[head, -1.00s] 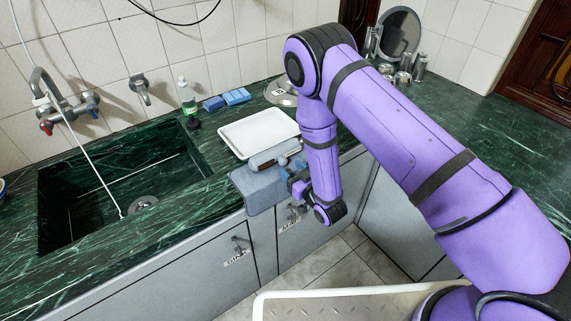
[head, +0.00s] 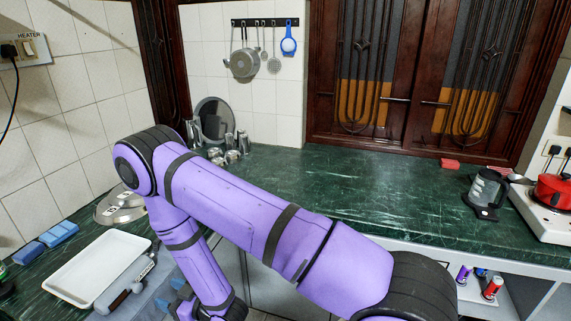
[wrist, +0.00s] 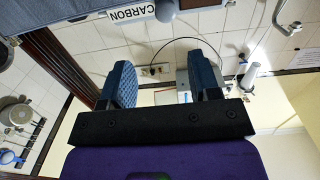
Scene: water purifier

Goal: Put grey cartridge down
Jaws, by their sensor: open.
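A grey cylindrical thing (head: 128,290), which looks like the grey cartridge, lies along the right edge of the white tray (head: 66,268) at the lower left of the head view. A blue-grey box-like body (head: 160,291) is close beside it. In the wrist view a blue-grey body with a label reading CARBON (wrist: 131,14) and a rounded grey knob crosses the top, beyond my fingertips. I cannot tell whether it is part of the cartridge. My gripper (wrist: 163,75) is open, with nothing between its fingers. In the head view my arm hides part of this area.
Blue sponges (head: 47,235) and a round metal lid (head: 121,207) lie behind the tray. Metal cups (head: 230,143) and a round mirror-like plate (head: 213,118) stand in the corner. The green counter (head: 330,190) is clear in the middle. A kettle (head: 486,192) and a red pot (head: 555,190) are right.

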